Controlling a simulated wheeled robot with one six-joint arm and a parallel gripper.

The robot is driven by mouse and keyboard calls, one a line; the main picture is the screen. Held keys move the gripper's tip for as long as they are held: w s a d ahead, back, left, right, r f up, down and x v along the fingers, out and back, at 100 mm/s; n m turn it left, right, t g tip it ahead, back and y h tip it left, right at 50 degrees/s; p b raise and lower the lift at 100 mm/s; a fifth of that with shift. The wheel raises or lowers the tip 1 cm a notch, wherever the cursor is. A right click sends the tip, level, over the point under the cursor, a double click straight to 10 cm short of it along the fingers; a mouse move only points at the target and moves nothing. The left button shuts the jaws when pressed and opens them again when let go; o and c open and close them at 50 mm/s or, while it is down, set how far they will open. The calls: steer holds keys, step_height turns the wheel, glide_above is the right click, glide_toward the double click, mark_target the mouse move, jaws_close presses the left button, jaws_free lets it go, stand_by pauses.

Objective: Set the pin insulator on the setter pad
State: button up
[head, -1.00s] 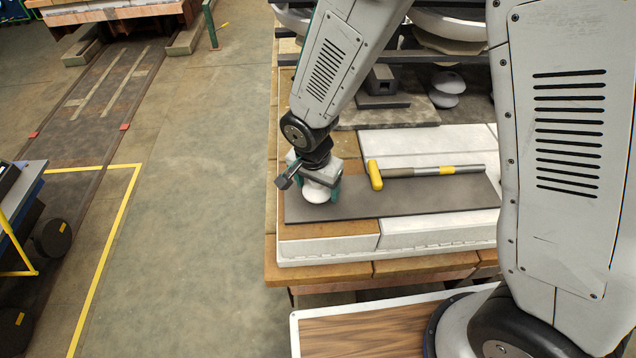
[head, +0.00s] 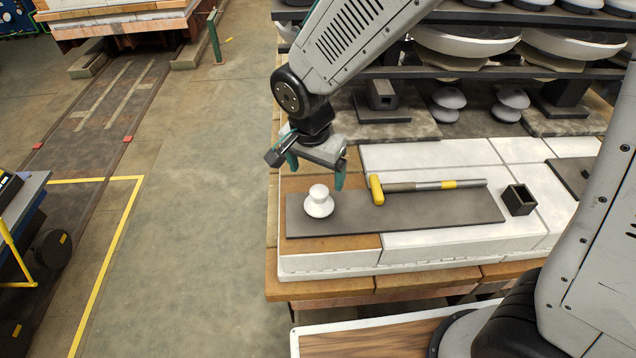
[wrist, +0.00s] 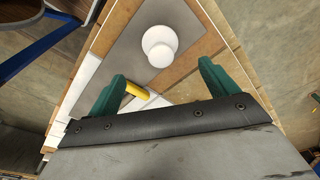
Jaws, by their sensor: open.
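The white pin insulator (head: 318,204) stands upright on the left end of a long dark grey slab (head: 430,212), which looks like the setter pad. Nothing holds it. My gripper (head: 315,172) is open and empty, above and slightly behind the insulator, clear of it. In the wrist view the insulator (wrist: 160,46) stands beyond the open green fingers of my gripper (wrist: 163,70), on the dark slab (wrist: 118,52).
A yellow-headed mallet (head: 377,190) lies along the slab's back edge. A small black hollow block (head: 518,199) stands right of the slab. Shelves behind hold large white dishes (head: 467,40) and small grey-white insulators (head: 448,97).

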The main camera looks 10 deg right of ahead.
steer(key=shift+s+r, duration=0.1)
steer(key=shift+r, duration=0.55)
steer(key=s+d+r+n, duration=0.2)
steer(key=s+d+r, duration=0.3)
steer(key=d+r, duration=0.3)
steer(key=s+d+r+n, duration=0.2)
steer(key=s+d+r, duration=0.35)
steer(key=d, duration=0.45)
steer(key=s+d+r+n, duration=0.2)
steer(key=s+d+n, duration=0.1)
steer(key=s, duration=0.5)
steer(key=shift+d+y, duration=0.4)
steer(key=shift+d, duration=0.05)
steer(key=shift+r, duration=0.1)
